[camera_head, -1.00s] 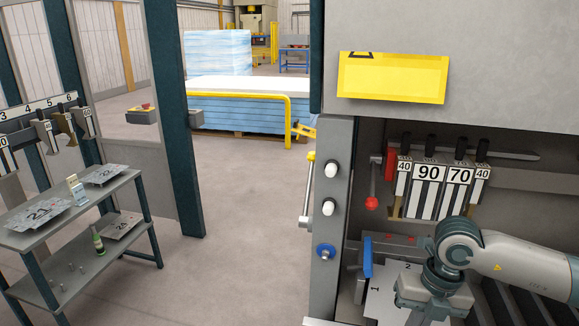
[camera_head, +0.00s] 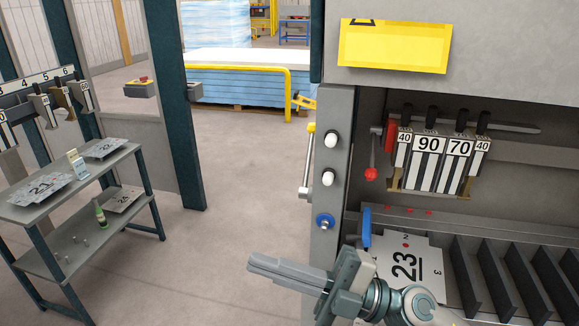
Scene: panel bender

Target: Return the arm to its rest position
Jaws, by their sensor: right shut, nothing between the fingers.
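My right gripper (camera_head: 284,272) is in the lower middle of the head view, its fingers pointing left, shut and empty. It is in front of the machine's left post, over the floor, clear of the sheets. My right arm (camera_head: 405,303) comes in from the lower right, in front of the machine bed. My left gripper is not in view. A flat metal sheet marked 23 (camera_head: 417,262) lies on the bed of the panel bender (camera_head: 520,222); my wrist hides its lower part.
Tools marked 40, 90, 70 and 40 (camera_head: 440,165) hang inside the machine, beside a red-knobbed lever (camera_head: 371,174). Dark dividers (camera_head: 510,275) stand at the right of the bed. A two-level table (camera_head: 75,205) with numbered sheets stands at left. The floor between is open.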

